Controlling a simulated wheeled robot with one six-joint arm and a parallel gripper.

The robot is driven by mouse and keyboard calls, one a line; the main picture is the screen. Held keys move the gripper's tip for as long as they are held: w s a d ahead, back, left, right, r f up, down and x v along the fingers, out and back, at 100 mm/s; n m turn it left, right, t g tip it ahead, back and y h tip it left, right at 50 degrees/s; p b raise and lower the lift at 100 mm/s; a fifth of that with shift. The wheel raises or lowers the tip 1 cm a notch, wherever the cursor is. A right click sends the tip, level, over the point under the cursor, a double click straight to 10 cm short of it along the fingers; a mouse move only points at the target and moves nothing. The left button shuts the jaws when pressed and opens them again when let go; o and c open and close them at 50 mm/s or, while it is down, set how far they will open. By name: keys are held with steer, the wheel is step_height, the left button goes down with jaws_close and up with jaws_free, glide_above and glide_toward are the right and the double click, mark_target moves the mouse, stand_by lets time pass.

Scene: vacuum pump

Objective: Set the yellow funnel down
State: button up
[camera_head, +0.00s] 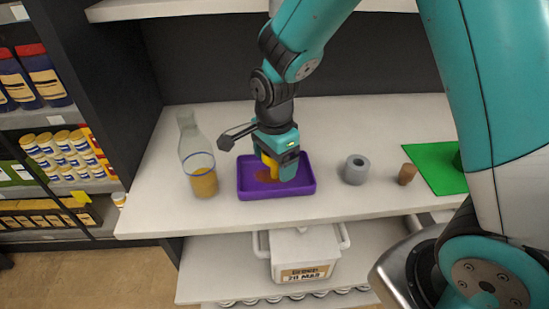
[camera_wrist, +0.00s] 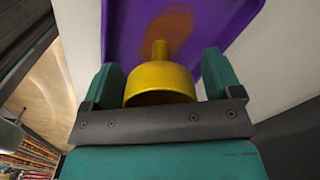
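The yellow funnel (camera_wrist: 160,82) sits between the two fingers of my gripper (camera_wrist: 165,75) in the wrist view. Its wide rim faces my palm and its spout points away, toward the purple tray. In the head view, my gripper (camera_head: 281,168) is low over the purple tray (camera_head: 245,185), and part of the funnel (camera_head: 270,164) shows beside a finger. I cannot tell whether the spout touches the tray. The tray (camera_wrist: 225,20) holds a brown-orange stain.
A grey ring-like cylinder (camera_head: 355,170), a brown cork (camera_head: 407,174) and a green mat (camera_head: 432,165) lie to the right. A white lidded container (camera_head: 303,250) stands on the shelf below.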

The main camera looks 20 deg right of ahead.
step_height(320, 180, up, 7)
steer(key=shift+r+b, duration=0.1)
steer(key=shift+b, duration=0.2)
steer(key=s+a+r+n+y, duration=0.2)
steer(key=s+r+n, duration=0.2)
steer(key=s+n, duration=0.5)
steer(key=s+a+r+n+y, duration=0.2)
steer(key=s+r+n, duration=0.2)
steer(key=s+n, duration=0.5)
steer(key=n, duration=0.4)
steer(key=shift+s+a+r+n, duration=0.2)
steer(key=shift+s+n, duration=0.1)
steer(key=shift+s, duration=0.1)
